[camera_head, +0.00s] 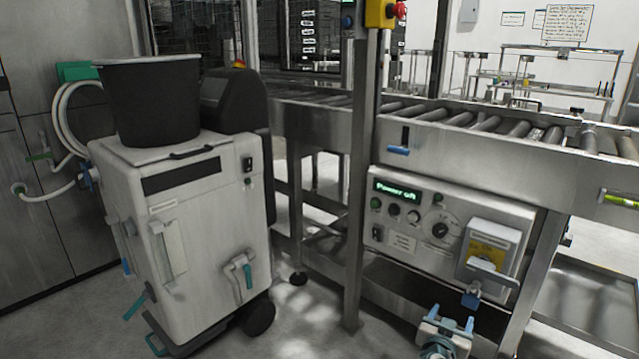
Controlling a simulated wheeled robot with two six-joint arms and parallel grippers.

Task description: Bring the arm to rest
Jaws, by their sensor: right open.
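My right gripper (451,319) is at the bottom of the head view, right of centre. Its two blue-tipped fingers stand apart, and I see nothing between them. It is in front of and below the control panel (400,241), which hangs under the roller conveyor. The panel display (398,190) glows green and appears to read "Power off". A yellow-labelled switch (488,252) sits on the panel's right side, with a blue padlock (471,298) hanging below it. The gripper looks apart from the padlock. My left gripper is not in view.
A white wheeled machine (207,235) carries a black bucket (150,100) at left. A steel post (361,180) with a red and yellow emergency stop (381,13) rises beside the roller conveyor (480,122). Grey floor (305,325) is open between machine and post.

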